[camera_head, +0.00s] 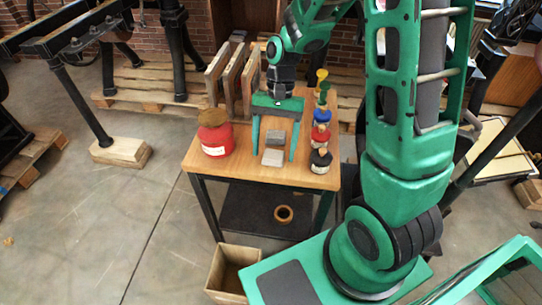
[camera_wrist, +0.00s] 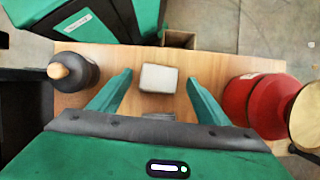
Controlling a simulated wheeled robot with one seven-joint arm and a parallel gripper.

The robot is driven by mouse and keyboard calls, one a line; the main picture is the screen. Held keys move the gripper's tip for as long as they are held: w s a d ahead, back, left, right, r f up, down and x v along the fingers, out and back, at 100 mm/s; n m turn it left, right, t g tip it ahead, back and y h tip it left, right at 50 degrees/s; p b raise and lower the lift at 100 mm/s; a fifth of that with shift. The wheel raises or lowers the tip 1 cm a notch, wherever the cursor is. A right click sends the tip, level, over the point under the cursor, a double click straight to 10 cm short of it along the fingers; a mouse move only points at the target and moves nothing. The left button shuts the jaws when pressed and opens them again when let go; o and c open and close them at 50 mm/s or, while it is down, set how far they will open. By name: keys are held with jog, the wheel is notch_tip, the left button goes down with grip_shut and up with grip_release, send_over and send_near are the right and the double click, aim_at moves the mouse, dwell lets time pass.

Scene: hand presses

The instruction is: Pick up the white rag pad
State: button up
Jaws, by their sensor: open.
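The white rag pad (camera_head: 272,157) is a small pale block lying on the wooden table, nearer my body than a similar grey pad (camera_head: 275,138). In the wrist view the white pad (camera_wrist: 158,78) shows in full between the fingertips, with space on both sides. The grey pad (camera_wrist: 158,116) is partly hidden by the gripper's body. My gripper (camera_head: 273,154) points down over the table, open and empty. Its fingers (camera_wrist: 158,80) appear to the left and right of the white pad, not touching it. Their exact height above the table is hard to tell.
On the wooden table (camera_head: 240,170), a red can (camera_head: 215,140) stands left and a dark bottle (camera_head: 320,160) right, with several coloured-top containers behind it. Wooden frames (camera_head: 229,80) stand at the back. An open box (camera_head: 226,270) is on the floor. The table's front strip is clear.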

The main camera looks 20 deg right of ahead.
aim_at(274, 153)
jog(key=shift+c, duration=0.6)
jog(key=c, duration=1)
jog(key=shift+r, duration=0.1)
jog(key=shift+r, duration=0.45)
jog(key=r, duration=0.3)
jog(key=shift+s+a+r, duration=0.1)
jog(key=shift+s+r, duration=0.2)
jog(key=shift+s, duration=0.1)
jog(key=s+a+r, duration=0.1)
jog(key=s+r, duration=0.1)
jog(key=s, duration=0.1)
jog(key=s+a+r, duration=0.1)
jog(key=s+r, duration=0.1)
jog(key=s, duration=0.2)
jog(key=s+a+r, duration=0.1)
jog(key=s+r, duration=0.1)
jog(key=s, duration=0.1)
jog(key=shift+s+r, duration=0.2)
jog(key=shift+o, duration=0.6)
